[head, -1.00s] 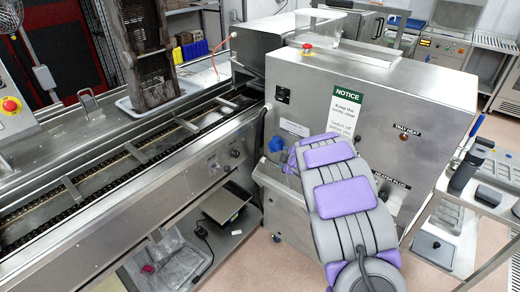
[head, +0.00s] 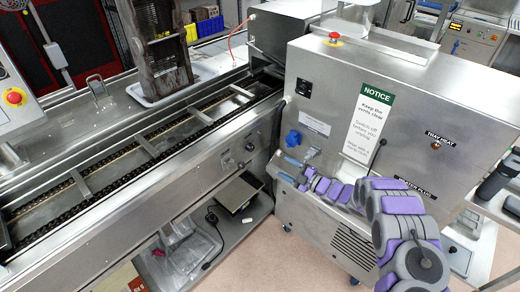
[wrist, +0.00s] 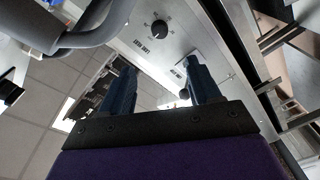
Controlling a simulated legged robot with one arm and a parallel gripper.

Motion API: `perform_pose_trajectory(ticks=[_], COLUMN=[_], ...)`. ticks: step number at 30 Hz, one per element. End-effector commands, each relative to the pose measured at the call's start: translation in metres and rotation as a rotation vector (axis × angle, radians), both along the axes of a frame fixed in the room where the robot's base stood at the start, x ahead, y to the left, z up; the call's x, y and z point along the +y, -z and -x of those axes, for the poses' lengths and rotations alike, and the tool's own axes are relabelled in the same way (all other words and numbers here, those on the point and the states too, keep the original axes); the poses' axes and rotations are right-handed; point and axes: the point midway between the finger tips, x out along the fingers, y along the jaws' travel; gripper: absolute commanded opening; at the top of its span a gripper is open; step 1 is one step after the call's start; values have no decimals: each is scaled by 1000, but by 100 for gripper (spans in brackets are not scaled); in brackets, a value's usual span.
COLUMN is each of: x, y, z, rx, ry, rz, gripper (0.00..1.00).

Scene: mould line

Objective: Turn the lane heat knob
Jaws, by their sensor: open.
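Small dark knobs sit on the steel side panel of the conveyor lane, one at its right end (head: 250,146). In the wrist view a round black knob with a pointer mark (wrist: 160,29) is on a steel panel, beyond and between my fingertips. A second small dark knob (wrist: 184,93) shows beside the right finger.
The steel machine cabinet (head: 405,105) with a notice sign stands behind my arm. A blue socket (head: 293,139) is on it just above my gripper. Open floor lies in front.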

Motion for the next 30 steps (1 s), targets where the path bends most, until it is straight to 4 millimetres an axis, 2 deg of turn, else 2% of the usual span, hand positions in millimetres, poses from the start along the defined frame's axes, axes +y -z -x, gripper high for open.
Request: perform_pose_trajectory(ticks=[18, 24, 30], x=[93, 117, 131], y=[0, 1, 1], z=[-61, -77, -87], rx=[-3, -1, 2], ry=[0, 1, 2], rz=[-1, -1, 2], gripper=[62, 62, 62])
